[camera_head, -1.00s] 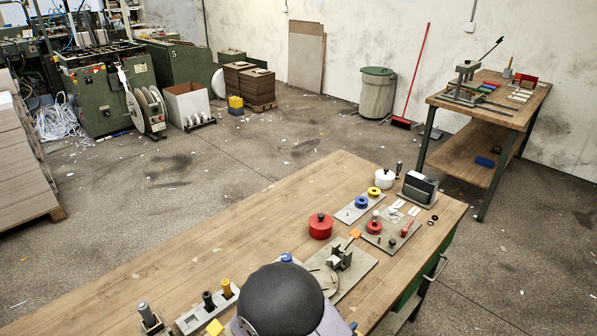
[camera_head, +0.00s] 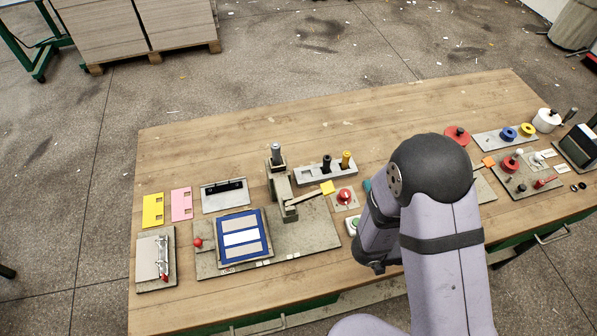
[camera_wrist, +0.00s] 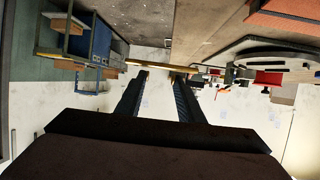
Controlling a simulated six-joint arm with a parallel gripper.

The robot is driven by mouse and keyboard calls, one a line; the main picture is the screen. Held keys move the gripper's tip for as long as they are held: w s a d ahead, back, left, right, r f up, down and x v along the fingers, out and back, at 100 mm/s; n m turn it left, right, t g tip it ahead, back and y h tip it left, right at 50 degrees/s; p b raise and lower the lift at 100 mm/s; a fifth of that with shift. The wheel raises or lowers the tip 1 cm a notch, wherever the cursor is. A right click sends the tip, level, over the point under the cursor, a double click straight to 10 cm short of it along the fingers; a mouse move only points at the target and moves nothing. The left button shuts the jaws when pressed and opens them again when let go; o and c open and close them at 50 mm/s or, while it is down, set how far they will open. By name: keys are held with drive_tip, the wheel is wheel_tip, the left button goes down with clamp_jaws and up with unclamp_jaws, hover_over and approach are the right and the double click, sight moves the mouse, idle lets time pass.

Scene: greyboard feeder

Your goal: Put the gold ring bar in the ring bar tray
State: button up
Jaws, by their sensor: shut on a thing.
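My gripper (camera_wrist: 162,73) shows in the wrist view, with its two dark fingers shut on a slim gold bar. This gold ring bar (camera_wrist: 133,63) lies crosswise at the fingertips and sticks out on both sides. In the head view my arm hides the gripper and the bar. A pale grey tray (camera_head: 213,204) with a black bar in it lies at the back left of the bench; it looks like the ring bar tray, but I cannot be sure.
A grey block (camera_head: 308,176) with black and gold knobs stands mid-bench. Right of the tray is a clamp post (camera_head: 276,157); in front is a blue-framed board (camera_head: 222,256). Yellow (camera_head: 152,211) and pink (camera_head: 181,204) cards lie to its left. The bench's back strip is clear.

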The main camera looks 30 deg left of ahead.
wheel_tip(320, 180, up, 12)
drive_tip(key=p, duration=1.1)
drive_tip(key=w+a+f+n+t+y+b, duration=0.1)
drive_tip(key=w+a+n+t+y+b, duration=0.15)
drive_tip(key=a, duration=0.75)
drive_tip(key=w+a+n+t+y+b, duration=0.15)
drive_tip(key=a+b, duration=0.25)
drive_tip(key=a, duration=0.5)
drive_tip(key=w+a+f+n+t+y+b, duration=0.1)
drive_tip(key=w+a+n+y+b, duration=0.15)
drive_tip(key=a, duration=0.75)
drive_tip(key=s+a+r+n+y+b, duration=0.3)
drive_tip(key=a, duration=0.5)
drive_tip(key=s+a+r+n+y+b, duration=0.2)
drive_tip(key=s+a+y+b, duration=0.15)
drive_tip(key=a, duration=0.45)
drive_tip(key=s+a+r+n+y+b, duration=0.2)
drive_tip(key=s+a+r+n, duration=0.15)
drive_tip(key=a, duration=0.35)
drive_tip(key=n+g+y+b, duration=0.4)
drive_tip(key=y, duration=0.1)
hover_over(227, 207)
drive_tip(key=shift+f, duration=11.45)
drive_tip(key=shift+f+b, duration=0.35)
drive_tip(key=shift+b, duration=0.05)
